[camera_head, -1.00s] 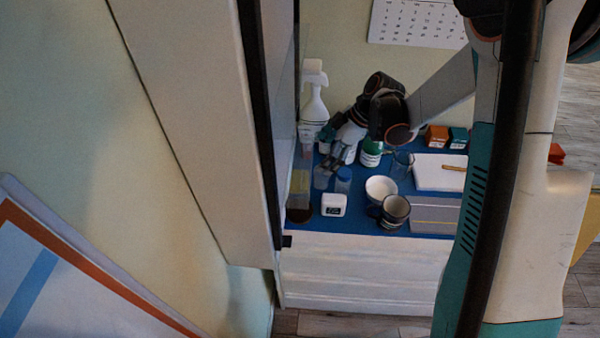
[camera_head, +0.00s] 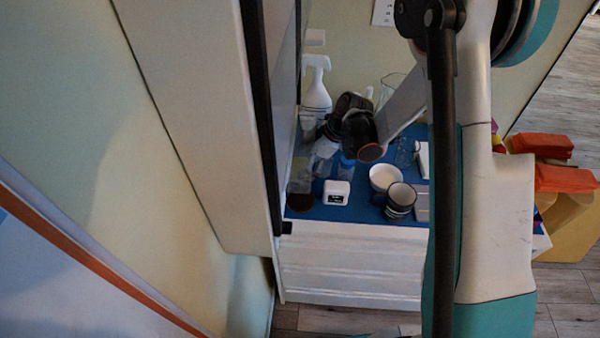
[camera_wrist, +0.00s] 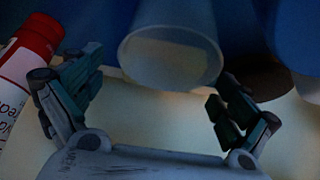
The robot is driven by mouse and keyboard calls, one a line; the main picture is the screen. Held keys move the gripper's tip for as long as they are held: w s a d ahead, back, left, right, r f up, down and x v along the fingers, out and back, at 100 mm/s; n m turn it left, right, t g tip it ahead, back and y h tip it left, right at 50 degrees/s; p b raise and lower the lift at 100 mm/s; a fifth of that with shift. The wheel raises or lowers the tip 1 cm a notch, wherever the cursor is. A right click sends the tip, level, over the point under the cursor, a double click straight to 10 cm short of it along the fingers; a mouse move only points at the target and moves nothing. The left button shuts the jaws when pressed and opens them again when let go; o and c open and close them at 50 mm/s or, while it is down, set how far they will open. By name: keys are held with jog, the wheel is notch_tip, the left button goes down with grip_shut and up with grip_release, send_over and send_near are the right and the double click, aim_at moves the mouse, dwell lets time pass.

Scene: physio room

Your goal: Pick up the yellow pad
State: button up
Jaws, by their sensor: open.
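A small yellowish patch (camera_head: 299,166), which may be the yellow pad, shows at the left end of the blue counter in the head view, beside the tall cabinet. It is partly hidden, and its shape is unclear. My gripper (camera_head: 318,160) is low over the counter just right of this patch, partly hidden by my arm. In the wrist view my gripper (camera_wrist: 158,108) is open, with its two fingers apart and nothing clearly held between them. A translucent cup (camera_wrist: 170,55) stands just beyond the fingers. A pale cream surface lies behind them; I cannot tell whether it is the pad.
A red-capped bottle (camera_wrist: 35,45) is close to the left finger. A spray bottle (camera_head: 316,85), a white timer (camera_head: 336,192), a white bowl (camera_head: 384,177) and striped mugs (camera_head: 401,198) crowd the counter (camera_head: 355,212). The tall cabinet (camera_head: 205,110) closes off the left side.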

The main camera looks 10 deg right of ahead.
jog(key=shift+a+f, duration=0.15)
jog(key=shift+f, duration=0.15)
jog(key=shift+r, duration=0.1)
jog(key=c, duration=1)
